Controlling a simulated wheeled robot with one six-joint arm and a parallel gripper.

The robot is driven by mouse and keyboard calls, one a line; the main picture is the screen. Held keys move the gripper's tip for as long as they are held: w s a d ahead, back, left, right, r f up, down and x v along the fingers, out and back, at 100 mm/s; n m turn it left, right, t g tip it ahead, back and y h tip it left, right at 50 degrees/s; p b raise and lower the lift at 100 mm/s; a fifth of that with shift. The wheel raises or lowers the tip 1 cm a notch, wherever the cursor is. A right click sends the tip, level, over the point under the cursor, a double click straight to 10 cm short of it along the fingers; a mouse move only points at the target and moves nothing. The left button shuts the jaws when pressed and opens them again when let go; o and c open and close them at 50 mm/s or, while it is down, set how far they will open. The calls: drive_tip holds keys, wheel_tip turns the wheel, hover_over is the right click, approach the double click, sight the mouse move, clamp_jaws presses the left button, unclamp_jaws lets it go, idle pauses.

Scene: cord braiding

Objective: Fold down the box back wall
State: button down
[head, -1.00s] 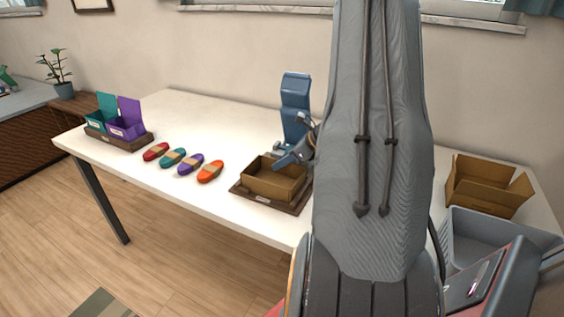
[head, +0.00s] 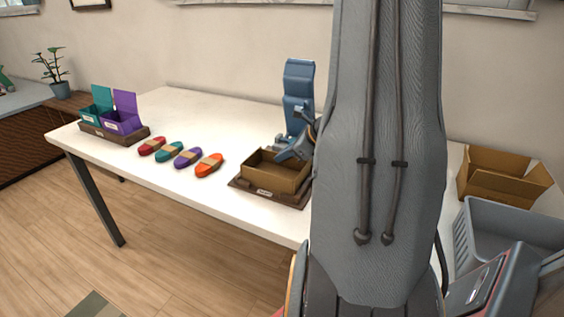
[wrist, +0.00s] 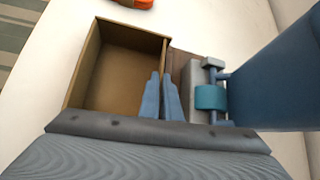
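The open brown cardboard box (head: 268,179) sits on a dark wooden base on the table, its walls upright. It also shows in the wrist view (wrist: 117,82). The box back wall (wrist: 165,58) is the right-hand wall there and stands upright, seen nearly edge-on from above. My gripper (wrist: 160,76) is pointed down at this wall, its two blue-grey fingers close together around its top edge. Whether they pinch the wall is unclear. In the head view my gripper (head: 292,150) is at the back of the box, partly hidden by my arm.
A blue upright device (head: 298,88) stands right behind the box. Several coloured cord bundles (head: 188,158) lie to the left, with teal and purple bins (head: 122,122) beyond. Another open cardboard box (head: 490,183) and a grey basket (head: 500,235) are at the right.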

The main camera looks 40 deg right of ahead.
drive_tip(key=shift+s+a+f+n+t+h+b, duration=0.15)
drive_tip(key=shift+a+n+t+h+b, duration=0.15)
drive_tip(key=shift+b, duration=1.35)
drive_tip(key=shift+a+f+n+t+h+b, duration=0.15)
drive_tip(key=shift+h+b, duration=0.25)
drive_tip(key=shift+b, duration=1.2)
drive_tip(key=shift+s+a+r+b, duration=0.1)
drive_tip(key=shift+b, duration=0.35)
drive_tip(key=c, duration=2)
unclamp_jaws()
drive_tip(key=shift+r, duration=0.1)
drive_tip(key=shift+p+v, duration=0.55)
drive_tip(key=shift+v, duration=3.3)
drive_tip(key=shift+a, duration=0.1)
